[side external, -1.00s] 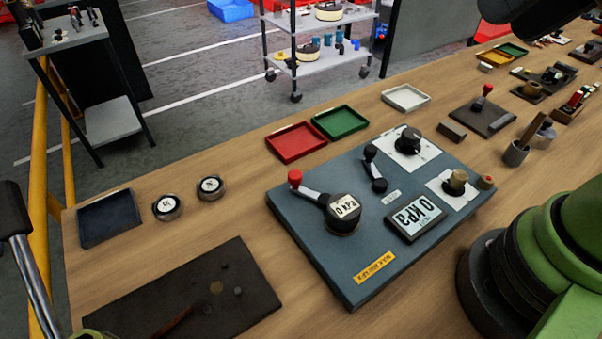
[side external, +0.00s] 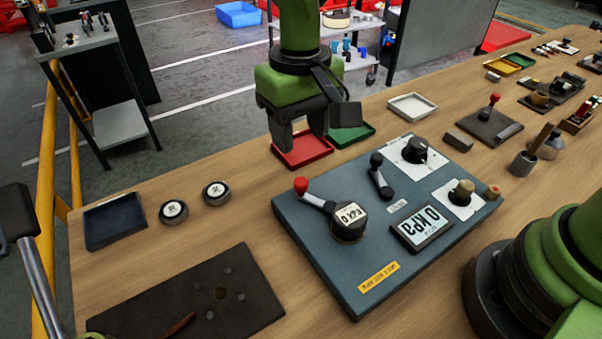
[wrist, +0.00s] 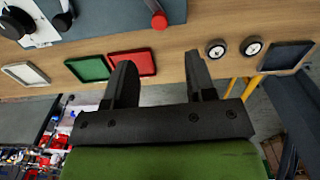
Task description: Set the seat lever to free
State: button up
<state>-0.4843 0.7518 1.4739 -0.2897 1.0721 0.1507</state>
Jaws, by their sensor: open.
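The blue-grey panel (side external: 330,255) on the bench carries two levers. One is a red-knobbed lever (side external: 316,200) on a round dark hub with a reading on its top. The other is a small black-knobbed lever (side external: 380,177) near the panel's middle. No readable marking tells me which is the seat lever. My gripper (side external: 298,142) is open and empty, above the red tray behind the panel, apart from both levers. In the wrist view my gripper (wrist: 160,75) points towards the bench, with the red knob (wrist: 159,20) beyond the fingers.
Two round gauges (side external: 215,193) sit to the left.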

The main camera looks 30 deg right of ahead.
aim_at(301, 181)
notch_tip(301, 181, down, 10)
jog(key=shift+r, duration=0.25)
jog(key=c, duration=0.9)
